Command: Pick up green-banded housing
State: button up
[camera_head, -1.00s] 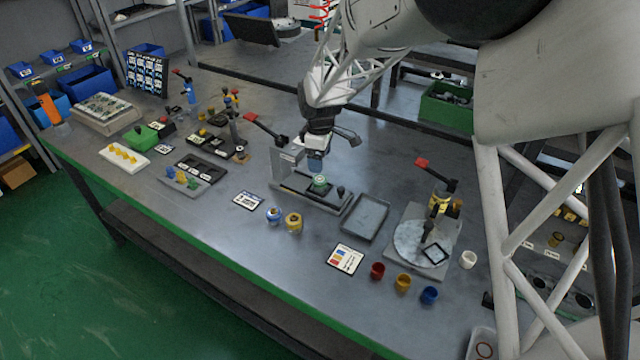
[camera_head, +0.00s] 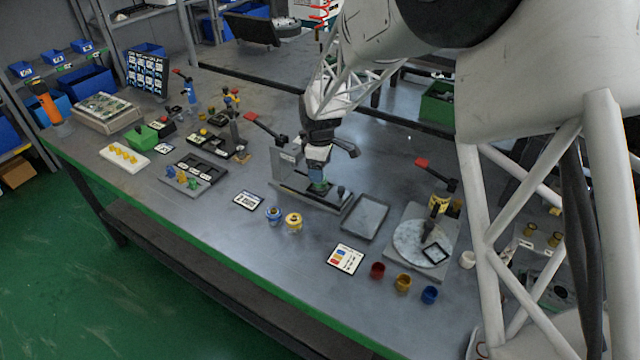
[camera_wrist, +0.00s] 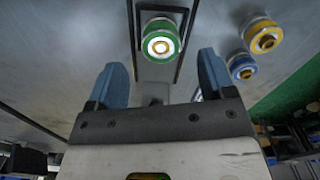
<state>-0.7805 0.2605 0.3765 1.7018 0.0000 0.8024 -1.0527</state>
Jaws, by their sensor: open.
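The green-banded housing (camera_wrist: 160,41) is a round part with a green outer ring and a pale centre, seen from above in the wrist view. It sits in a dark-edged fixture (camera_head: 338,203), which shows in the head view below my gripper. My gripper (camera_wrist: 158,84) is open, with its two blue fingers apart and nothing between them. In the wrist view the housing lies ahead of the gap between the fingertips. In the head view my gripper (camera_head: 318,184) is right over the housing's place and mostly hides it.
Blue-banded (camera_head: 273,214) and yellow-banded (camera_head: 293,222) housings stand left of the fixture's front. An empty grey tray (camera_head: 365,217) lies to the right. The table before the fixture is partly clear.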

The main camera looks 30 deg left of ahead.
jog(key=shift+f, duration=2.1)
jog(key=c, duration=1.2)
jog(key=shift+o, duration=0.2)
jog(key=shift+r, duration=0.2)
jog(key=shift+r, duration=0.45)
jog(key=shift+s+d+r, duration=0.15)
jog(key=shift+r, duration=0.45)
jog(key=shift+s+d+r, duration=0.1)
jog(key=shift+s+r, duration=0.05)
jog(key=shift+r, duration=0.45)
jog(key=s+d+r, duration=0.1)
jog(key=s+d, duration=0.9)
jog(key=s, duration=0.1)
jog(key=shift+d+r, duration=0.15)
jog(key=shift+d, duration=0.15)
